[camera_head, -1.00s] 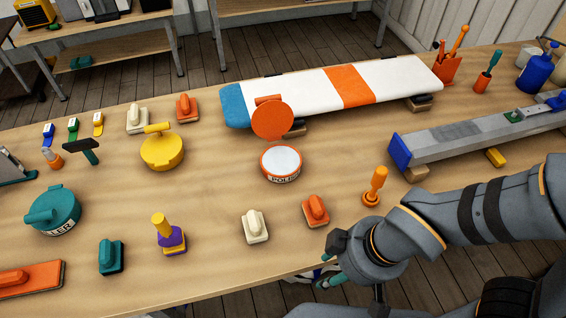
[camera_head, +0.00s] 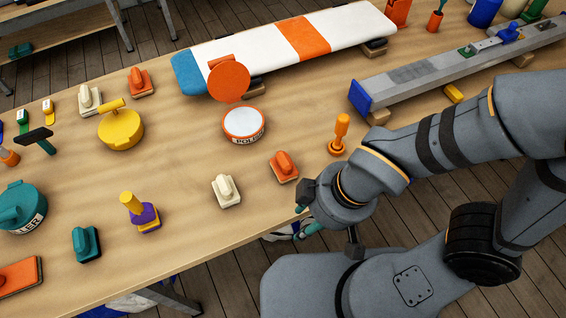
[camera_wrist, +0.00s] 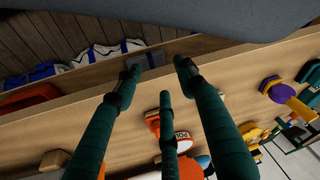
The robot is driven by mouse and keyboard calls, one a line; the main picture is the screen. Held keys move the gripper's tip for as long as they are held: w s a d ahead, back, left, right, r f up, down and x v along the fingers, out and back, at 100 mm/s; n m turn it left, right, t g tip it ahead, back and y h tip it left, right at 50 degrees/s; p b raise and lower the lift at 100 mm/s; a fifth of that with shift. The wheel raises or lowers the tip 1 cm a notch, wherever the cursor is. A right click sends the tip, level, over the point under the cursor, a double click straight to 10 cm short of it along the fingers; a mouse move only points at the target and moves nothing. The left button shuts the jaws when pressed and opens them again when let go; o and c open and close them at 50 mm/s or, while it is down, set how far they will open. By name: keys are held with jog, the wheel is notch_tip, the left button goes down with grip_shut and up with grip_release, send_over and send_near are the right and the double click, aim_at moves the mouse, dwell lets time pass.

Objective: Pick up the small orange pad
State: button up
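Two small orange pads with raised grips lie on the workbench in the head view. One (camera_head: 284,167) is near the front edge, right of a cream pad (camera_head: 226,190); the other (camera_head: 140,82) is farther back, right of another cream pad. My gripper (camera_head: 304,220) is at the bench's front edge, below and right of the nearer orange pad and apart from it. In the wrist view, my gripper's (camera_wrist: 158,76) dark green fingers are spread with nothing between them. An orange pad (camera_wrist: 153,122) shows partly behind the fingers, which hide some of it.
A polish tin (camera_head: 244,122) stands behind the nearer pad, an orange-handled tool (camera_head: 340,133) to its right. A purple-and-yellow tool (camera_head: 140,210) and a teal pad (camera_head: 86,243) are to the left. A long grey beam (camera_head: 450,72) lies at right. Bare wood surrounds the nearer pad.

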jog(key=o, duration=0.3)
jog(key=o, duration=0.7)
jog(key=shift+c, duration=0.2)
jog(key=shift+r, duration=0.1)
